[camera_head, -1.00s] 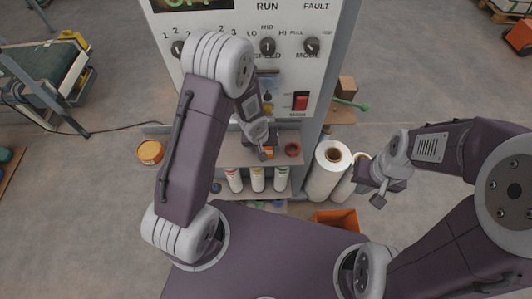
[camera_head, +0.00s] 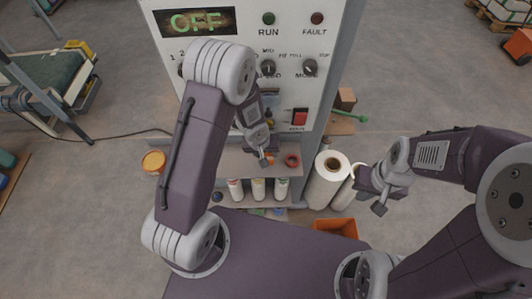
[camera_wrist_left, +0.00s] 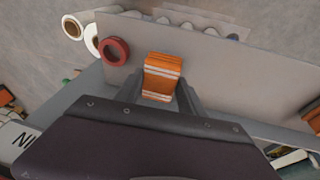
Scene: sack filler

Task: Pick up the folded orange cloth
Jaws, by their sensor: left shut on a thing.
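The folded orange cloth (camera_wrist_left: 162,77) has pale stripes and lies between the fingers of my left gripper (camera_wrist_left: 160,95) in the left wrist view. The gripper is shut on it, over or at a grey shelf; I cannot tell whether the cloth touches the shelf. In the head view my left gripper (camera_head: 264,158) is at the shelf below the control panel, and the cloth is mostly hidden there. My right gripper (camera_head: 373,198) hangs empty at the right, beside the white rolls, and its finger opening is unclear.
A red tape roll (camera_head: 292,160) sits on the shelf (camera_head: 228,163) close right of the left gripper. Capped tubes (camera_head: 258,188) stand on a lower level. White rolls (camera_head: 328,178), an orange bin (camera_head: 336,226) and a yellow-orange tub (camera_head: 154,162) flank the machine (camera_head: 215,60).

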